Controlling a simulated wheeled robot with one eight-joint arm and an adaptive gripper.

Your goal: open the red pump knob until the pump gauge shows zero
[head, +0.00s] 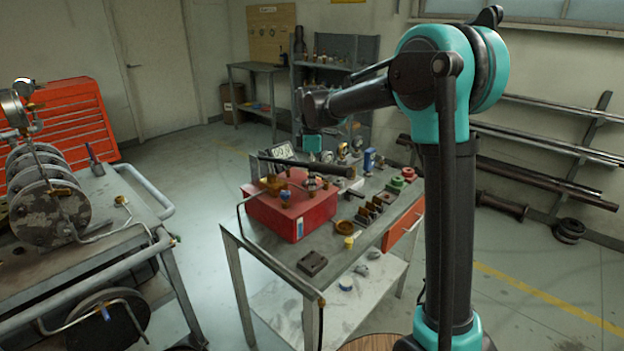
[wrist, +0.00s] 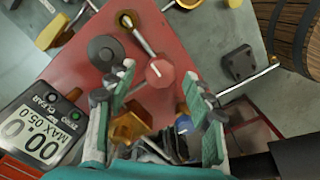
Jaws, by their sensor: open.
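The red pump (head: 290,212) is a box on the metal workbench; its red top also fills the middle of the wrist view (wrist: 90,50). The red pump knob (wrist: 158,73) is a small faceted cap with a pale mark. My gripper (wrist: 159,77) is open, with one finger on each side of the knob; contact is not clear. The knob cannot be clearly picked out in the head view. The digital pump gauge (wrist: 38,128) lies at the lower left, tilted; it seems to read 00.0, with MAX 05.0 printed under it.
A brass fitting (wrist: 128,128) and a black round cap (wrist: 105,52) sit close to the fingers. A black bar (head: 300,168) crosses above the pump. Small fittings crowd the workbench (head: 335,265). A cart with flanged discs (head: 45,205) stands left; the floor between is clear.

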